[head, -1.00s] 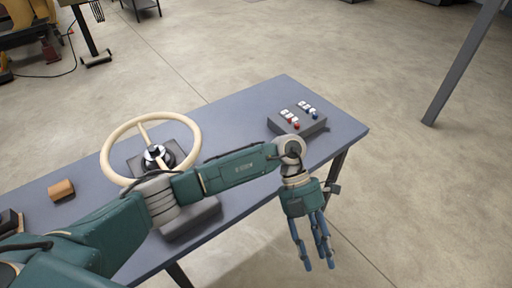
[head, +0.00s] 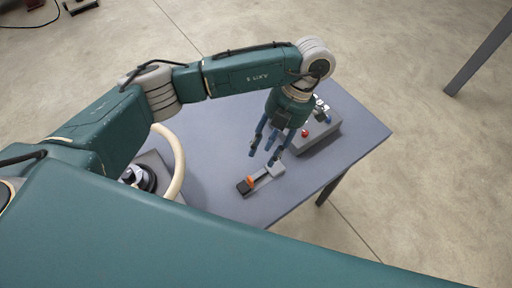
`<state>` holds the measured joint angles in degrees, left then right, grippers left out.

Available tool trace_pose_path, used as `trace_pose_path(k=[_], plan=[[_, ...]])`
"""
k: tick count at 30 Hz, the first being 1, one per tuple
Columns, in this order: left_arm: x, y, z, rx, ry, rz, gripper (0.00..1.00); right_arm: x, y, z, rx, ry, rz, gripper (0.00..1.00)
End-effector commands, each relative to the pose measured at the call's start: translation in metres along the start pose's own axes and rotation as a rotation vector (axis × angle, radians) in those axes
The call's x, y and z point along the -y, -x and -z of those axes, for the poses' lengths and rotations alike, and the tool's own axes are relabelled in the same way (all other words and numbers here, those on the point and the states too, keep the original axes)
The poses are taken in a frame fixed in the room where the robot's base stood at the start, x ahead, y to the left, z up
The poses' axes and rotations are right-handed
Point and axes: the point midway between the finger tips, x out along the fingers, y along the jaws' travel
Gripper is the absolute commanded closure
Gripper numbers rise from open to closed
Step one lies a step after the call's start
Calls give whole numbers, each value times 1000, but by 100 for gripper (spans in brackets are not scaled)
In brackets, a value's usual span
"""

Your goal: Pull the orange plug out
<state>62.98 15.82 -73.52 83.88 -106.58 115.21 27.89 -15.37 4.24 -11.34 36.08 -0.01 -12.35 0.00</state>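A small orange plug (head: 250,181) sits at a grey and black block (head: 268,176) lying on the table near its front edge. My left gripper (head: 263,154) hangs above the table, just behind the block, with its blue fingers pointing down and spread apart. It looks empty. Gripper and plug look apart, though the exact height is hard to judge. My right gripper is not in view.
The blue-grey table (head: 215,150) carries a control box (head: 316,137) with a red button, close to the gripper's right. A cream steering wheel (head: 178,165) stands to the left, partly hidden by my arm. A grey post (head: 478,50) rises at the right.

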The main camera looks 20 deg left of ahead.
Motion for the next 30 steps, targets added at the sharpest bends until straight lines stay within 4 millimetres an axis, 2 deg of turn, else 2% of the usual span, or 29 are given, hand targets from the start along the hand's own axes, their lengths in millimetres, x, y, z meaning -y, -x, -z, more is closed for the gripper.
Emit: trace_pose_path(k=[5, 10, 14, 17, 24, 27, 30], plan=[[2, -14, 1, -4, -3, 5, 62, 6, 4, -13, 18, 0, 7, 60], [2, -43, 3, -7, -1, 6, 62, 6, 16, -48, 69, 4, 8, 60], [1, -67, 3, -6, 0, 5, 62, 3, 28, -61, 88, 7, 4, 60], [1, -84, 2, -4, -1, 3, 62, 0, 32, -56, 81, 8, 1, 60], [1, -106, 1, -1, -1, 3, 62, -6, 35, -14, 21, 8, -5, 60], [1, -108, 0, 0, -1, 2, 62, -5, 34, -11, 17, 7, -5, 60], [1, -108, 0, 0, -1, 2, 62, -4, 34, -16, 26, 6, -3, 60]])
